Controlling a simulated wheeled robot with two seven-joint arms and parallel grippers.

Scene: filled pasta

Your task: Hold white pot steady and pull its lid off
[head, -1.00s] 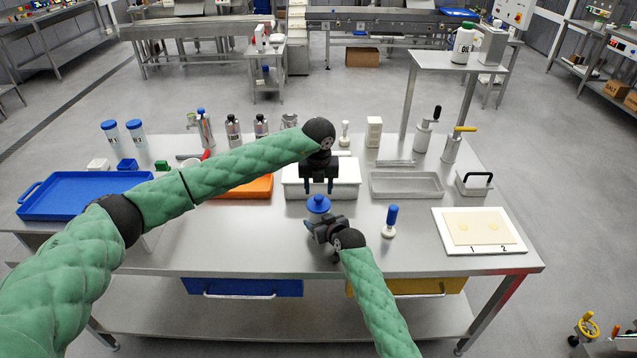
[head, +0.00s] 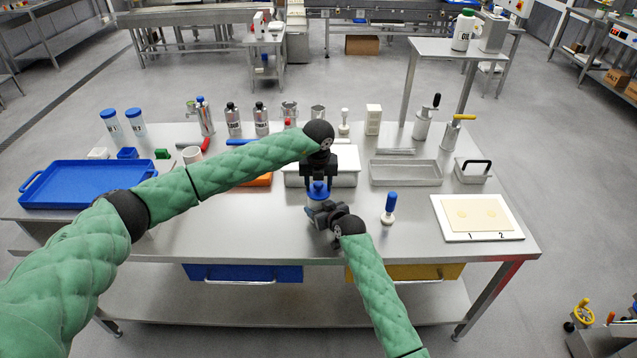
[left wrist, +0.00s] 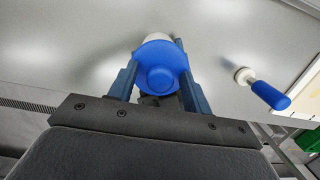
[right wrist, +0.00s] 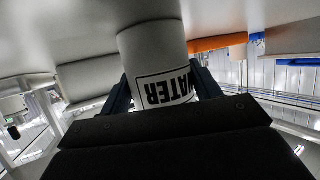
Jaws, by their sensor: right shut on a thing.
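The white pot (right wrist: 153,45) stands on the steel table and carries a WATER label, upside down in the right wrist view. Its blue lid (head: 319,188) with a round knob is on top; the lid also shows in the left wrist view (left wrist: 160,72). My right gripper (head: 318,208) is shut on the pot's body from the front, one finger on each side. My left gripper (head: 319,177) points down over the lid. Its fingers are apart, one on each side of the lid, with nothing visibly clamped. The pot's body is mostly hidden in the head view.
A blue-handled stamp (head: 389,207) stands just right of the pot. A white lidded box (head: 345,160) is close behind. A board with pasta rounds (head: 478,235) lies at the right, and a blue tray (head: 75,204) at the left. The table front between tray and pot is mostly clear.

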